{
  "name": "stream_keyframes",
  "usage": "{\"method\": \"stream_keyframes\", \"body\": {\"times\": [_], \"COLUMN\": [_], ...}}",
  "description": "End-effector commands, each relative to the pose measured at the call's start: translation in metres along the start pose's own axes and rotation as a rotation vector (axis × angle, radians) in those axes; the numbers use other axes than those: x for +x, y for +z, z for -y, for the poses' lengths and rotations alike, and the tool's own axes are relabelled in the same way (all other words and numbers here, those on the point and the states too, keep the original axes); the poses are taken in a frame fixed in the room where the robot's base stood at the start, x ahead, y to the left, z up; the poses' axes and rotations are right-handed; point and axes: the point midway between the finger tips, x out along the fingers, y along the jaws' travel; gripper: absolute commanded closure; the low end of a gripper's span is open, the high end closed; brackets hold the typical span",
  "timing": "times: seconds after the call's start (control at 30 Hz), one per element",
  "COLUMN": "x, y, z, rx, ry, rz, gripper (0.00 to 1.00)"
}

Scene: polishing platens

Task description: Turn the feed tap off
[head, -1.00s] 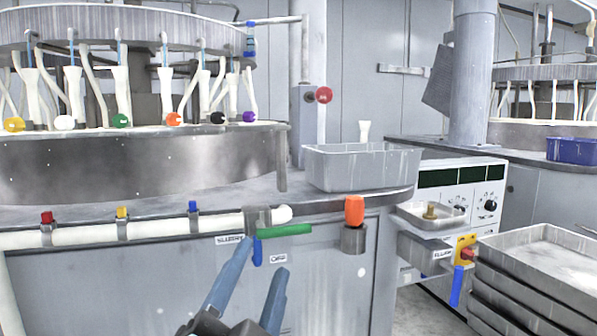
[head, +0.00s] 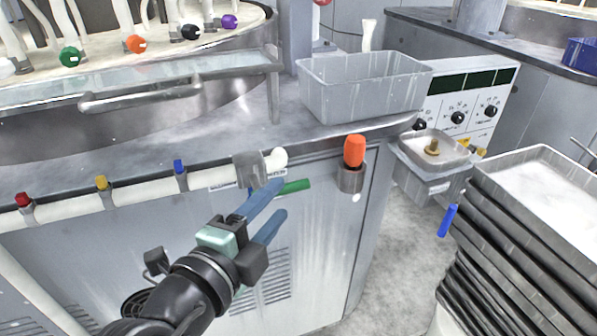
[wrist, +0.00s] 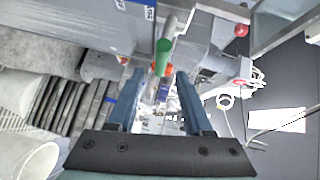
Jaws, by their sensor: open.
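The tap is a grey valve body (head: 249,170) near the right end of a white pipe (head: 140,190) on the bench front. Its green lever (head: 295,186) points right, nearly along the pipe; its left part is hidden behind my upper finger. My gripper (head: 281,200) is open, with blue fingers, just in front of and below the tap. In the wrist view, the green lever (wrist: 163,58) appears between my fingertips (wrist: 160,74), near their ends. I cannot tell whether they touch it. A white label (head: 232,180) sits behind the pipe, partly hidden.
An orange knob (head: 354,151) in a grey cup stands right of the lever. Red (head: 23,199), yellow (head: 101,183) and blue (head: 178,167) small valves sit along the pipe. Stacked trays (head: 520,210) and a blue handle (head: 447,220) are at the right. Floor shows between.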

Motion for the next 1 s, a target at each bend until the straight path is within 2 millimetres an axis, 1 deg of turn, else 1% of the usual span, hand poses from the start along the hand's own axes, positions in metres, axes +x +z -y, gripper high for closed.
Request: {"method": "stream_keyframes", "body": {"times": [0.03,0.2,0.3,0.4,0.57,0.83,0.97,1.0], "x": [0.013,0.047,0.063,0.075,0.083,0.084,0.084,0.084], "y": [-0.002,-0.002,-0.001,-0.001,-0.001,-0.001,-0.001,-0.001], "z": [0.000,0.001,0.001,0.001,0.000,0.000,0.000,0.000], "rx": [0.000,0.000,0.000,-0.001,0.000,0.000,0.000,0.000], "ry": [0.002,0.000,0.000,0.000,0.001,0.000,0.000,0.000], "rz": [-0.006,-0.004,-0.002,-0.002,0.000,0.000,0.000,0.000], "gripper": [0.49,0.49,0.49,0.49,0.49,0.49,0.73,0.80]}}
